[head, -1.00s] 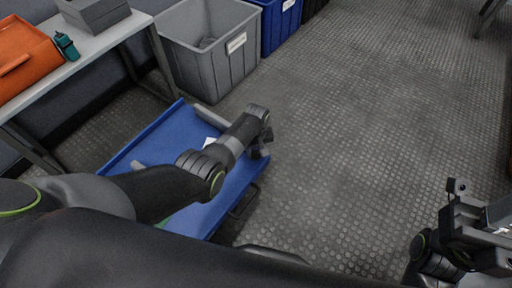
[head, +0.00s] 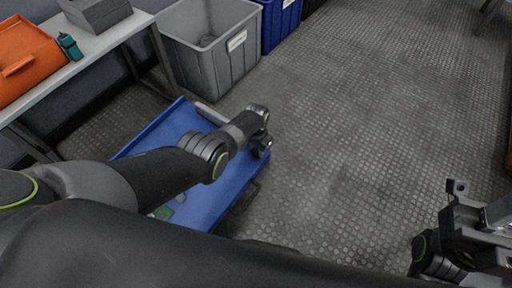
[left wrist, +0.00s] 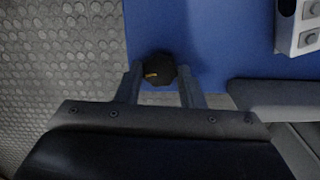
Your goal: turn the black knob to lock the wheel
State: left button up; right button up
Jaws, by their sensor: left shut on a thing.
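The black knob (left wrist: 158,70), round with a small yellowish mark, sits at the edge of a blue panel in the left wrist view. My left gripper (left wrist: 159,88) has one finger on each side of the knob and is shut on it. In the head view my left gripper (head: 260,150) is at the right edge of the blue cart (head: 230,190), with the knob hidden behind it. No wheel can be made out. My right gripper (head: 478,225) is at the lower right, over bare floor and away from the cart; its jaw opening is unclear.
A table (head: 95,55) at the left holds an orange case (head: 25,60), a teal device (head: 69,46) and a grey box (head: 98,12). A grey bin (head: 215,65) and a blue bin (head: 280,25) stand behind the cart. The patterned floor (head: 370,130) to the right is clear.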

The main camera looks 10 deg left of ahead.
pick_arm(q)
jog(key=shift+m, duration=0.8)
jog(key=o, duration=1)
jog(key=shift+r, duration=0.1)
